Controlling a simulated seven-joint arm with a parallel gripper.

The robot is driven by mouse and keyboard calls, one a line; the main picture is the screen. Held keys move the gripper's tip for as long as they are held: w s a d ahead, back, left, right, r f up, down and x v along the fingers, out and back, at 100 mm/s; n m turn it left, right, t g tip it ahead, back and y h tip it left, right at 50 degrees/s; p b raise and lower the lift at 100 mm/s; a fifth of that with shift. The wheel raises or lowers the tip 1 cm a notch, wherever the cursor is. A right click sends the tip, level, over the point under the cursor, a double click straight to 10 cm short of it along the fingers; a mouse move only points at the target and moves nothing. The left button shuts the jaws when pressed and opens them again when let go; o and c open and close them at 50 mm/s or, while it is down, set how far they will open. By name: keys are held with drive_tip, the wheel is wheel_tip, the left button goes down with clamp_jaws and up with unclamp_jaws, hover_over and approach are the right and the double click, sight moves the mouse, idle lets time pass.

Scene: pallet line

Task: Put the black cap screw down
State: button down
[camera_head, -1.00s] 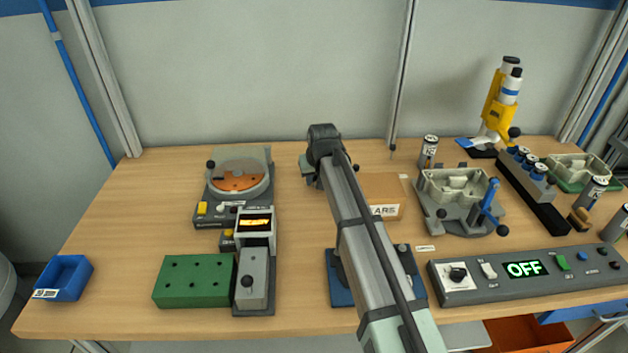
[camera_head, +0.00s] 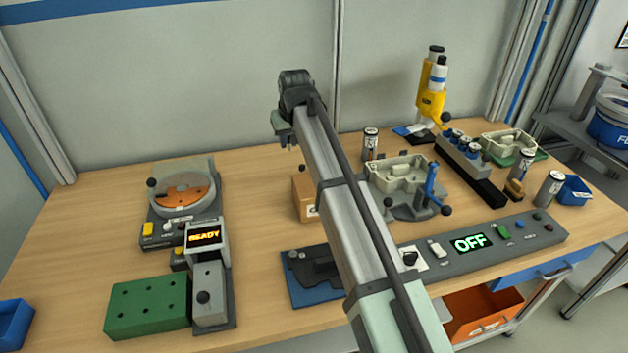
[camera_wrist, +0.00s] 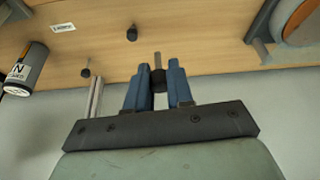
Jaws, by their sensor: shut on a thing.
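My gripper (camera_head: 284,134) is raised over the back middle of the table in the head view, where the arm hides most of its fingers. In the wrist view its blue fingers (camera_wrist: 159,82) are shut on the black cap screw (camera_wrist: 158,74). The screw's dark head is between the fingertips and its thin grey shank points out beyond them. It appears clear of the table. I cannot make out the screw in the head view.
A cardboard box (camera_head: 304,197), partly hidden by my arm, is below my gripper. A grey fixture (camera_head: 398,180) and a labelled canister (camera_head: 370,143) stand right; the orange-disc device (camera_head: 182,194) and green block (camera_head: 148,307) stand left. Bare table (camera_head: 250,190) lies between.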

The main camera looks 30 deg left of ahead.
drive_tip(key=w+d+r, duration=0.2)
drive_tip(key=d+r, duration=0.3)
drive_tip(key=d, duration=0.3)
drive_tip(key=s+d+n, duration=0.2)
drive_tip(key=s+d, duration=0.2)
drive_tip(key=shift+s+f, duration=0.15)
drive_tip(key=shift+f, duration=4.75)
drive_tip(key=shift+f, duration=0.1)
drive_tip(key=c, duration=1)
unclamp_jaws()
drive_tip(key=v, duration=1.2)
drive_tip(key=shift+w, duration=0.3)
drive_tip(key=shift+o, duration=0.4)
drive_tip(key=shift+d, duration=0.1)
